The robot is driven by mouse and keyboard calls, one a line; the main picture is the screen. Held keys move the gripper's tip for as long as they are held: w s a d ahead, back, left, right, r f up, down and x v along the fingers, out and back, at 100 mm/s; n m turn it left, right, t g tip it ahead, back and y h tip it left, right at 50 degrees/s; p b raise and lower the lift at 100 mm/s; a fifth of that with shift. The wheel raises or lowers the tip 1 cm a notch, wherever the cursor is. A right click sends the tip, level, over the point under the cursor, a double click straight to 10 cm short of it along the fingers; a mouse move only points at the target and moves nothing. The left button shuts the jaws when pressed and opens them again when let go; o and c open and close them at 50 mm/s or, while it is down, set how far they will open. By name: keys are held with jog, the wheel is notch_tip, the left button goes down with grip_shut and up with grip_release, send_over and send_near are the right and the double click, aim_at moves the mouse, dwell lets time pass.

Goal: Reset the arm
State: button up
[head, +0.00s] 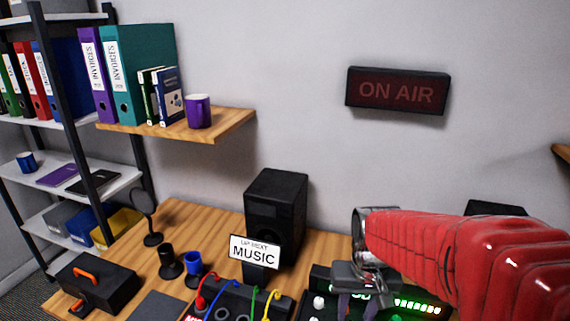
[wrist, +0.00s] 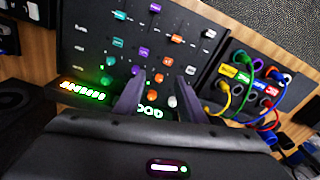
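My arm, in a red ribbed sleeve, reaches in from the right of the head view. My gripper (head: 357,307) points down over the mixing desk (head: 318,284) at the bottom of that view. In the wrist view my gripper (wrist: 158,88) shows two dark purple fingers spread apart, with nothing between them. The black mixing desk (wrist: 105,22), with coloured sliders and green lights, lies beyond the fingertips. I cannot tell whether the fingers touch it.
A cable panel (head: 240,303) with coloured cables is left of the desk. A black speaker (head: 275,205) and a MUSIC sign (head: 254,251) stand behind. A wall shelf (head: 225,122) hangs above.

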jog(key=s+r+n+t, duration=0.1)
jog(key=s+r+t, duration=0.3)
jog(key=s+r, duration=0.6)
jog(key=shift+s+d+r+t, duration=0.15)
jog(key=shift+s+r+t, duration=0.05)
jog(key=shift+s+t, duration=0.25)
dwell(2.2)
